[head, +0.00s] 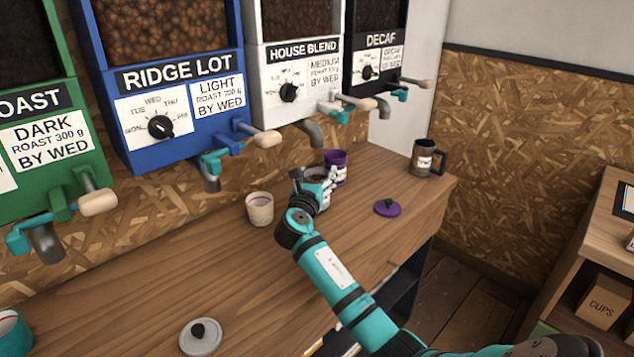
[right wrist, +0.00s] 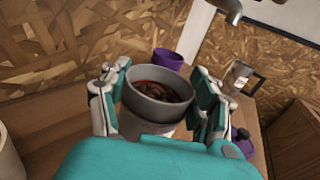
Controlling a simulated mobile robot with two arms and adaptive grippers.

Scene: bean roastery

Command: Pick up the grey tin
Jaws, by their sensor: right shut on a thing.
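The grey tin (right wrist: 158,108) is upright between the fingers of my right gripper (right wrist: 160,92) in the right wrist view. It has an open top with dark brown beans inside and a pale band on its lower side. My right gripper is shut on it. In the head view the right gripper (head: 321,182) covers most of the tin, near the back of the counter. Whether the tin's base touches the counter cannot be told. A grey lid (head: 200,338) with a black knob lies on the front of the counter. My left gripper is not in view.
A purple tin (head: 336,160) stands just behind the gripper and a cream tin (head: 260,209) to its left. A purple lid (head: 387,209) and a dark mug (head: 428,158) are to the right. Dispenser spouts (head: 310,133) overhang the back. The counter's front middle is clear.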

